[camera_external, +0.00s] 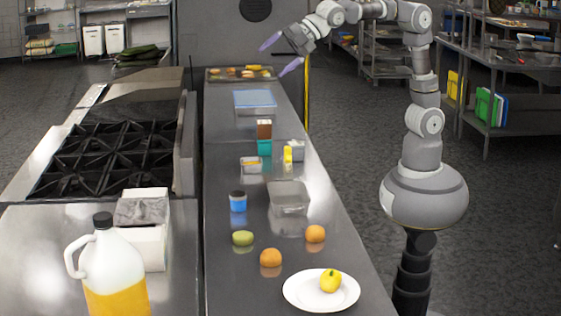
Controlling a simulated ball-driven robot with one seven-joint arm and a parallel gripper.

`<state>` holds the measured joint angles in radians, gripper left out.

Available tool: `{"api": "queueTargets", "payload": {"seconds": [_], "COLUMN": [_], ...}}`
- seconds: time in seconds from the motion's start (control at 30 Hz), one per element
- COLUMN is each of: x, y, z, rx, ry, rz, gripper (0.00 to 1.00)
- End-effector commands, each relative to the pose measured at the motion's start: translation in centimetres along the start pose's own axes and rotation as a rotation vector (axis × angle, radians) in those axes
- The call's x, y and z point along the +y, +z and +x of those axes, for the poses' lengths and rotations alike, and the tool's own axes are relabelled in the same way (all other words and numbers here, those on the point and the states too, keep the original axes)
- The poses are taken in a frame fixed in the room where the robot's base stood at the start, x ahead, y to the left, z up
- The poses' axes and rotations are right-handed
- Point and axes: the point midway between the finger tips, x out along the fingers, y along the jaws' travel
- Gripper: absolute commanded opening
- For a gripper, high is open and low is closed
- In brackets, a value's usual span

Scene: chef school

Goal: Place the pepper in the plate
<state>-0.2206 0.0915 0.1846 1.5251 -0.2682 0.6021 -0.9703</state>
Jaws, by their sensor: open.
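A small yellow pepper (330,281) with a green stem rests on a white oval plate (300,291) at the near end of the steel counter. It sits a little right of the plate's middle. My gripper (280,55) is open and empty, high above the far part of the counter. It is well away from the pepper and the plate, and its two purple fingertips are spread apart.
Two orange fruits (271,258) and a green fruit (243,238) lie behind the plate. A blue-lidded jar (238,201), a clear container (289,197) and several small items stand farther back. A stove (110,155) and a large jug (113,270) are on the left.

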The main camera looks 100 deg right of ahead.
Motion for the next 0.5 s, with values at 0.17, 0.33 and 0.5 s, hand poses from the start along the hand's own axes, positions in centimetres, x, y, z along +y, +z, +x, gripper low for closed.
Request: {"api": "queueTargets", "payload": {"seconds": [0.17,0.33,0.5], "x": [8.4,10.5,10.8], "y": [8.7,12.5,13.4], "z": [-14.9,-23.6,-25.8], "rx": [0.046,0.163,0.206], "ry": [0.273,0.41,0.44], "rz": [0.81,1.244,1.361], "gripper": [0.84,0.84,0.84]}}
